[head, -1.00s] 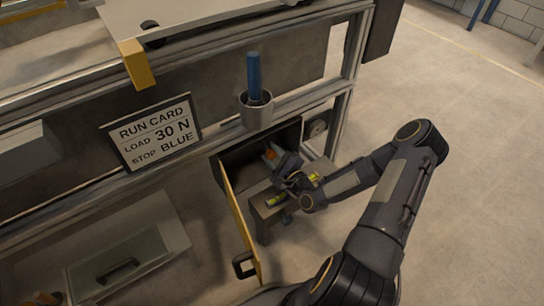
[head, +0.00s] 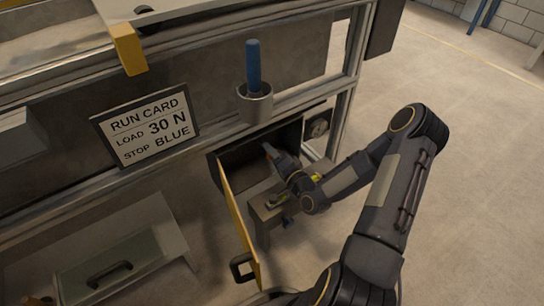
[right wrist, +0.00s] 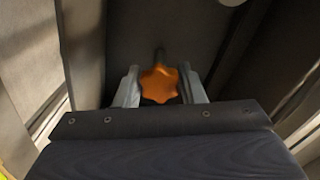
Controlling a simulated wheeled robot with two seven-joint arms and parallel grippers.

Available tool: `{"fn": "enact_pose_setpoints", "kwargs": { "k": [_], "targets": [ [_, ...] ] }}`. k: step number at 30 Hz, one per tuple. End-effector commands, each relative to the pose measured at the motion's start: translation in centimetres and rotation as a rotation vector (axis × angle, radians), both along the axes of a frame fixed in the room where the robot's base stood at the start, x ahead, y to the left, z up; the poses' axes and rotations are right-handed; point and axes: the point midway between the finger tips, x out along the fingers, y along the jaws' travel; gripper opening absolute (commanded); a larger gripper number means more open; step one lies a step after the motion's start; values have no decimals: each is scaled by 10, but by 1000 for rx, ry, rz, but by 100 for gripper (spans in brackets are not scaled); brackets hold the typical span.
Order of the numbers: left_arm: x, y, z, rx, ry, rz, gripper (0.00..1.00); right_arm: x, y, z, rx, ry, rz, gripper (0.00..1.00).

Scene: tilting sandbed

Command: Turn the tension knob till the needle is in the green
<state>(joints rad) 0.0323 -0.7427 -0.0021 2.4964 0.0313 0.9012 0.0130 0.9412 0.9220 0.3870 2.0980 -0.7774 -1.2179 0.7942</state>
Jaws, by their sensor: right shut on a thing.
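The orange lobed tension knob (right wrist: 160,84) sits between the two fingers of my right gripper (right wrist: 160,88) in the right wrist view, on a dark shaft. In the head view my right gripper (head: 270,154) reaches into the open box under the bench, and its fingers mostly hide the knob. It is shut on the knob. A small round dial (head: 318,128) is on the right beside the box; its needle and any green band are too small to read. My left gripper is not in view.
The open box has a yellow-edged door (head: 240,228) standing out on its left. A run card (head: 147,125) reads load 30 N, stop blue. A grey cup (head: 256,104) with a blue rod hangs above the box. Open floor lies to the right.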

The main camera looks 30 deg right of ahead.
Motion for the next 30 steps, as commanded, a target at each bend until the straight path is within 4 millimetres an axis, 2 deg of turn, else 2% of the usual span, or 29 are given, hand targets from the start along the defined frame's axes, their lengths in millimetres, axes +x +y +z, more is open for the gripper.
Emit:
{"fn": "enact_pose_setpoints", "kwargs": {
  "k": [12,28,29,30],
  "targets": [
    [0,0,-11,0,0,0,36,-1,-1,-2,-183,-11,-1,13],
    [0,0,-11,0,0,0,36,-1,-1,-1,-205,-12,-1,13],
    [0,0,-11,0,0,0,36,-1,-1,-1,-205,-11,-2,37],
    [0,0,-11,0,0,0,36,-1,-1,-1,-205,-12,-1,43]
  ]
}}
